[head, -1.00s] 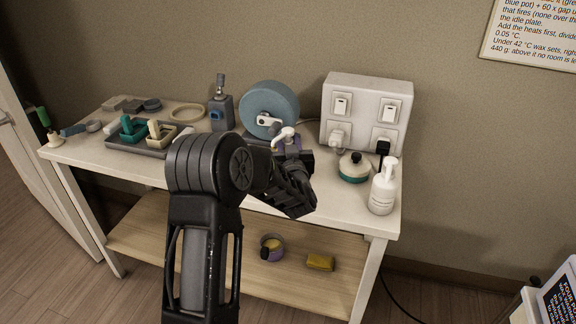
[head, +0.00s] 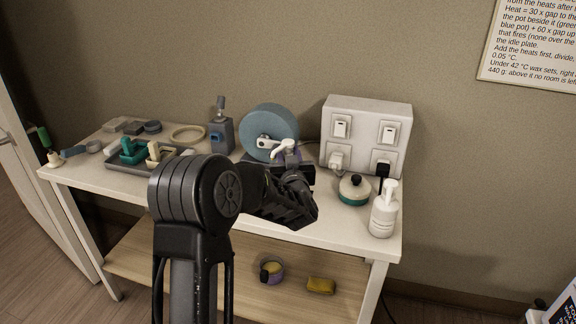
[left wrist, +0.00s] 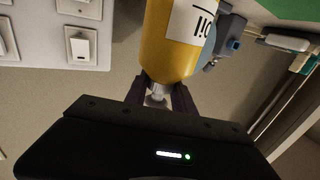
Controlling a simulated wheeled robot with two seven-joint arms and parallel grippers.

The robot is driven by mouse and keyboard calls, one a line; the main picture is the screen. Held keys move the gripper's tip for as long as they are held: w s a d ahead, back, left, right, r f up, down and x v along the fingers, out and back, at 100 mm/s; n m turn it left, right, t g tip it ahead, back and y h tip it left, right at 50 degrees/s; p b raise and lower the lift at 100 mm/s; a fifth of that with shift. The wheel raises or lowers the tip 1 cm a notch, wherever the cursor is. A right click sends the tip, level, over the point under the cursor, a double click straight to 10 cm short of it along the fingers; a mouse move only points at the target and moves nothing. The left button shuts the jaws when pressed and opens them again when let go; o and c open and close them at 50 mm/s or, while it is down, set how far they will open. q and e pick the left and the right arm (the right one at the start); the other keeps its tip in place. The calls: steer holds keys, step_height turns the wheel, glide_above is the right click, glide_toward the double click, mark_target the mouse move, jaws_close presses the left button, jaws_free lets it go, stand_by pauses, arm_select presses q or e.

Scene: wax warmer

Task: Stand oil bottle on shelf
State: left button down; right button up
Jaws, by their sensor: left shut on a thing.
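The oil bottle shows in the left wrist view as a yellow body (left wrist: 176,45) with a white label reading "oil", upside down in that picture. My left gripper (left wrist: 158,98) is shut around its pale neck. In the head view, a white pump top (head: 284,147) stands above my left gripper (head: 292,172); my arm hides the bottle's body. The gripper is in front of the blue wheel, over the tabletop. The wooden lower shelf (head: 210,270) is under the table. My right gripper is out of view.
A pot (head: 271,270) and a yellow block (head: 321,286) are on the lower shelf. The tabletop holds a white pump bottle (head: 383,212), a lidded green pot (head: 354,190), a switch panel (head: 365,135), the blue wheel (head: 272,126) and a dark tray (head: 120,162).

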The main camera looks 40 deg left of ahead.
mark_target(288, 141)
arm_select(q)
step_height(288, 141, up, 6)
steer(key=shift+r, duration=0.2)
stand_by(0.6)
